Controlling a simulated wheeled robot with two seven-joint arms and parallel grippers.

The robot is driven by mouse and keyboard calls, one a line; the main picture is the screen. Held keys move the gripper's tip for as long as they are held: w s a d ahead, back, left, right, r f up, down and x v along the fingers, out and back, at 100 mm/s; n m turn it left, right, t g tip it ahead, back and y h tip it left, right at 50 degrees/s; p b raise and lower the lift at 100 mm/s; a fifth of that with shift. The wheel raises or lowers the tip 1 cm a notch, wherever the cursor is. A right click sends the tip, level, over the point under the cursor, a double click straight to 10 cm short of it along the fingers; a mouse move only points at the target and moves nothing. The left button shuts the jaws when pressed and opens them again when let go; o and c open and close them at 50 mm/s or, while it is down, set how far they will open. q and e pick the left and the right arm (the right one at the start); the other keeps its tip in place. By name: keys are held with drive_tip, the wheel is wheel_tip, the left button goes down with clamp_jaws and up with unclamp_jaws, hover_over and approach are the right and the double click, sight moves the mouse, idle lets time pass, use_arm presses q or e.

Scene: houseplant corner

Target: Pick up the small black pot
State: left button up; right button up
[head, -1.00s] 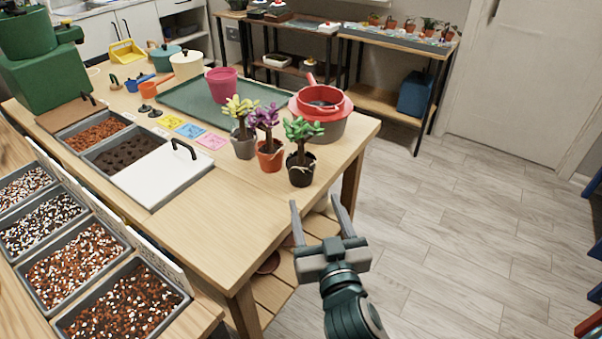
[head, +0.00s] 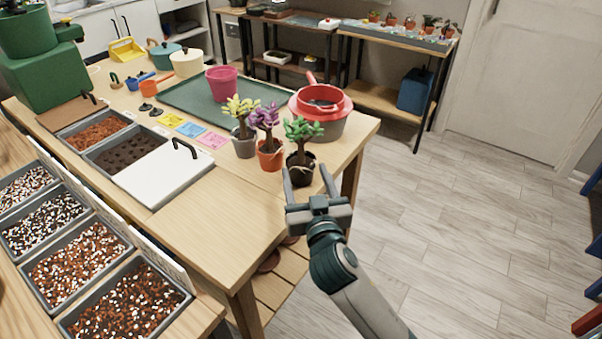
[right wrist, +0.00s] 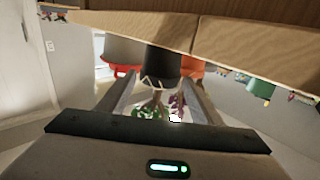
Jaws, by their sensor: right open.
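The small black pot (head: 301,172) holds a small green-leaved plant (head: 303,130) and stands upright near the table's right front edge. My right gripper (head: 305,169) is open, with its two fingertips to either side of the pot in the head view. In the right wrist view the scene is upside down, and the black pot (right wrist: 162,62) shows between the fingers, at or just past the tips. I see no finger clearly touching it. My left gripper is not in view.
An orange pot (head: 269,157) with a purple plant stands close left of the black pot, and a grey pot (head: 244,147) with a yellow plant beyond it. A red and grey pot (head: 325,118) stands behind. The table (head: 215,208) is bare in front.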

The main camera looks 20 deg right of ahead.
sight(304, 174)
drive_tip(key=shift+w, duration=0.25)
drive_tip(key=w, duration=0.4)
drive_tip(key=shift+d+f+p, duration=0.25)
drive_tip(key=shift+f+p, duration=0.05)
drive_tip(key=shift+p, duration=0.1)
drive_tip(key=shift+w, duration=0.3)
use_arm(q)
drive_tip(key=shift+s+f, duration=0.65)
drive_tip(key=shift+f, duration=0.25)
use_arm(e)
drive_tip(key=c, duration=0.5)
